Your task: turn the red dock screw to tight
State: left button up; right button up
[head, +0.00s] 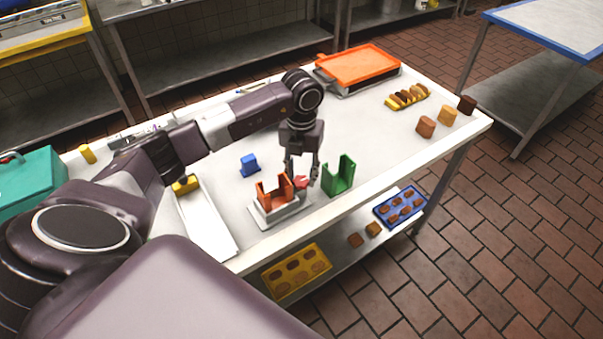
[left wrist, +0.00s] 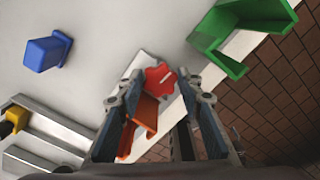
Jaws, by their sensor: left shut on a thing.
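The red dock screw (head: 301,182) is a lobed knob at the right end of the grey dock (head: 262,219). In the left wrist view the red screw (left wrist: 160,78) shows a pale line mark on its top. My left gripper (head: 302,180) points down over it with a finger on each side, shut on the screw. The left gripper (left wrist: 160,87) frames the screw in the wrist view. An orange U-shaped holder (head: 273,191) stands on the dock, left of the screw. My right gripper is not in view.
A green U-shaped holder (head: 339,178) stands close to the right of my left gripper. A blue block (head: 249,165) lies behind the dock. A white tray (head: 211,222) is at the left. The table's front edge (head: 330,213) is close to the dock.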

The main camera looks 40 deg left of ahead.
pick_arm(q)
jog(key=shift+m+b, duration=0.4)
jog(key=m+b, duration=0.2)
jog(key=shift+w+f+m, duration=0.1)
jog(key=shift+m, duration=0.2)
jog(key=m+b, duration=0.4)
jog(key=shift+d+m, duration=0.1)
jog(key=shift+m, duration=0.2)
jog(key=m+b, duration=0.3)
jog(key=m, duration=0.2)
jog(key=shift+d, duration=0.15)
jog(key=shift+r+m+b, duration=0.2)
jog(key=shift+m+b, duration=0.35)
jog(key=shift+m, duration=0.85)
jog(key=o, duration=1.2)
jog(key=shift+c, duration=0.2)
